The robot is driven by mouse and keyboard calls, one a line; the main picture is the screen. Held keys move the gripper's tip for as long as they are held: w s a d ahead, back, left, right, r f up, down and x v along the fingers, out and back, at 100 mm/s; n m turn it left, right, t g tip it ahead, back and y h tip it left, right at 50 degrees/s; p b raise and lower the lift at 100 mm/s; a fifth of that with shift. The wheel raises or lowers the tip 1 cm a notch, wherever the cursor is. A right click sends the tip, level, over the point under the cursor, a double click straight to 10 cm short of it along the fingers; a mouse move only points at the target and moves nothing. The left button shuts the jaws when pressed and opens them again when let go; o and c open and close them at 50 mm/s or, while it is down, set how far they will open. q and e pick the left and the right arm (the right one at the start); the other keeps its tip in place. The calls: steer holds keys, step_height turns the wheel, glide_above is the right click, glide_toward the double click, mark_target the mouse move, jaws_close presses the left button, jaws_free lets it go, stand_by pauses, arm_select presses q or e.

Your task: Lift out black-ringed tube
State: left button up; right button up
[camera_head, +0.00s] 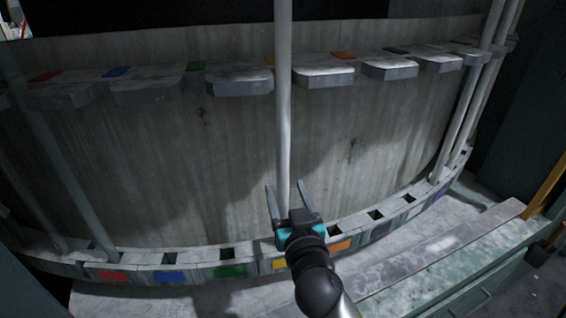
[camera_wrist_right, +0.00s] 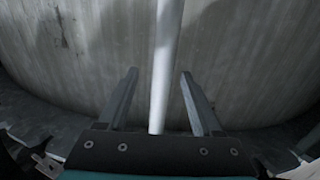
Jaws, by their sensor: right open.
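A tall pale tube (camera_head: 283,90) stands upright near the middle of the curved rack, its foot hidden behind my right gripper (camera_head: 288,187). That gripper is open, with one finger on each side of the tube. In the right wrist view the same tube (camera_wrist_right: 165,60) passes between the open fingers (camera_wrist_right: 158,74), with a visible gap on both sides. No black ring shows on any tube, so I cannot tell which one is black-ringed. Other tubes stand at the left (camera_head: 68,175) and the right (camera_head: 462,115). My left gripper is out of view.
The lower rim (camera_head: 200,255) has square slots and coloured labels, including a blue one (camera_head: 169,277) and an orange one (camera_head: 340,245). Notched grey ledges (camera_head: 240,86) line the curved wall above. A pale step (camera_head: 440,245) lies at the front right.

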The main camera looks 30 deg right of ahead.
mark_target(280, 180)
steer(key=shift+f+b+x, duration=0.15)
steer(key=shift+x, duration=1.2)
steer(key=shift+f+b+x, duration=0.15)
steer(key=shift+f+x, duration=0.05)
steer(key=shift+x, duration=1.15)
steer(key=shift+a, duration=0.15)
jaws_close()
